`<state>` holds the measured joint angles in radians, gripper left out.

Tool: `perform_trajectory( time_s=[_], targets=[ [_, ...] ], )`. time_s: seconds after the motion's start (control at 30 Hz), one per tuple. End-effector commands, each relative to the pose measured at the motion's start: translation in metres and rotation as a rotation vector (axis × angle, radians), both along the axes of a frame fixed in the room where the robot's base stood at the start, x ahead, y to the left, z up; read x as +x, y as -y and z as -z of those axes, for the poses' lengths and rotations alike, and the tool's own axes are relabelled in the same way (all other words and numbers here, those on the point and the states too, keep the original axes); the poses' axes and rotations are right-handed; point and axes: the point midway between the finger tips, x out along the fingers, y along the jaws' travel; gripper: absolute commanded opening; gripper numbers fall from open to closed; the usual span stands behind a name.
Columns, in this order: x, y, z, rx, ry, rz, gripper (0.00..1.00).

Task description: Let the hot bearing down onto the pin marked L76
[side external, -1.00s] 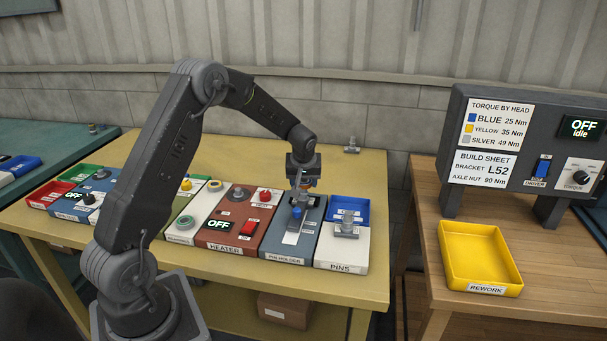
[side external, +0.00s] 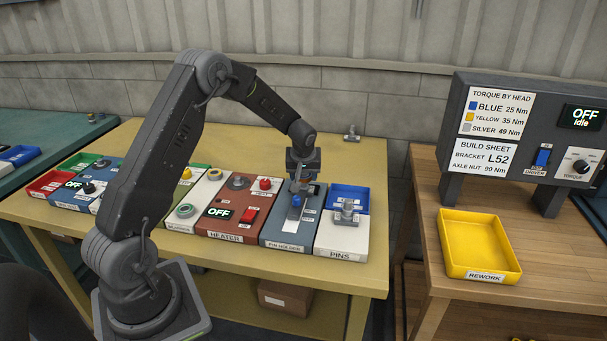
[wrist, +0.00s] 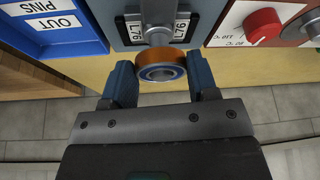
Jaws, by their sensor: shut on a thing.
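My gripper (wrist: 160,76) is shut on the bearing (wrist: 162,73), a ring with a copper-orange outside and a blue band on its face. In the wrist view the bearing sits between both blue fingers. The silver pin (wrist: 158,36) stands in the grey-blue pin holder (wrist: 113,10), between two plates reading L76. The bearing shows just below the pin in that view; I cannot tell whether they touch. In the side view my gripper (side external: 304,184) is low over the pin holder (side external: 284,237), and its fingers largely hide the bearing and pin.
The red-brown heater (side external: 232,226), its display reading OFF, stands left of the holder. The white pins block (side external: 342,240) with a blue tray (side external: 349,193) stands right. A yellow rework tray (side external: 480,262) is on the other bench. A small metal part (side external: 351,134) lies behind.

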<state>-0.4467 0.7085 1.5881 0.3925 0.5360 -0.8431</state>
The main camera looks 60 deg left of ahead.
Motion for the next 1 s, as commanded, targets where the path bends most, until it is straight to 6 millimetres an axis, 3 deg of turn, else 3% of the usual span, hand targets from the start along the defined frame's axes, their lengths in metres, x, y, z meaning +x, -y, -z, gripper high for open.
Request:
perform_trajectory(
  time_s=[0.3,0.63,0.77,1.0],
  targets=[
    [0.0,0.0,0.0,0.001,0.001,0.0,0.82],
    [-0.001,0.001,-0.004,0.0,0.0,0.0,0.84],
    [-0.003,0.007,-0.021,0.001,0.004,0.0,0.84],
    [-0.015,0.024,-0.07,0.002,0.005,0.001,0.84]
  ],
)
